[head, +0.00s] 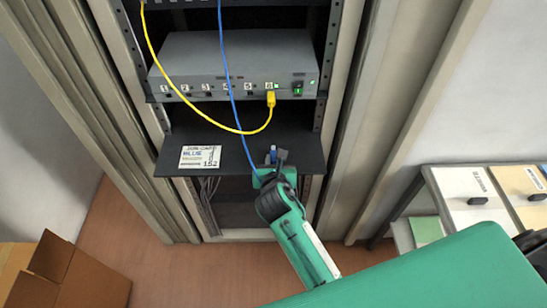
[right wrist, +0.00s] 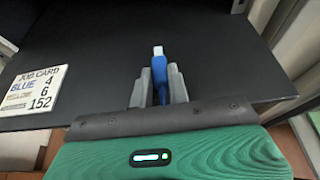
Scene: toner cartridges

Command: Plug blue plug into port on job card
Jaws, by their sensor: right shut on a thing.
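My right gripper (head: 278,160) is shut on the blue plug (head: 273,152), over the front of the black shelf (head: 236,150). In the right wrist view the blue plug (right wrist: 159,66) sits between the grey fingers (right wrist: 158,88), its pale tip pointing away from me. The job card (right wrist: 33,88) lies on the shelf, left of the gripper; it reads BLUE 4, a fainter row with 6, and 152. It also shows in the head view (head: 200,157). The grey switch box (head: 235,62) has numbered ports; port 4 (head: 229,93) looks empty. My left gripper is out of view.
The yellow plug (head: 271,99) is in port 6, its cable looping below the box. The blue cable (head: 228,70) hangs in front of the box down to my gripper. Rack posts flank the shelf.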

